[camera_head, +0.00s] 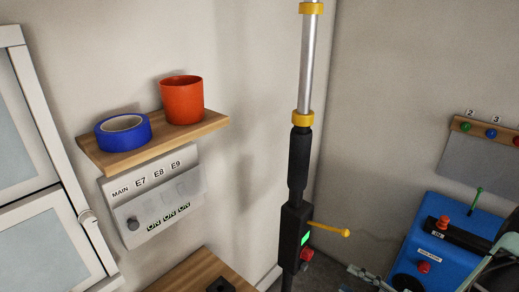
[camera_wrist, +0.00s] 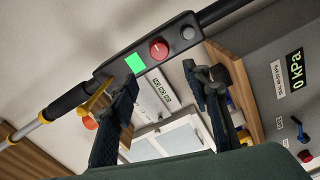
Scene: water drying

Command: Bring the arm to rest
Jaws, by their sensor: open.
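My gripper (camera_wrist: 162,77) is open in the wrist view, with its two dark fingers apart and nothing held between them. Beyond the fingertips is a black control box with a green screen (camera_wrist: 134,63), a red knob and a yellow lever, on a long pole. In the head view the same box (camera_head: 294,235) stands upright on its pole, with the yellow lever (camera_head: 330,230) pointing right. Part of my arm shows at the lower right of the head view. Whether a finger touches the box or lever is hard to tell.
A wooden shelf (camera_head: 93,154) on the wall holds blue tape (camera_head: 123,133) and an orange cup (camera_head: 183,102). Below it is a switch panel (camera_head: 150,208). A blue machine (camera_head: 433,247) stands at right. A gauge panel (camera_wrist: 285,85) reads 0 kPa.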

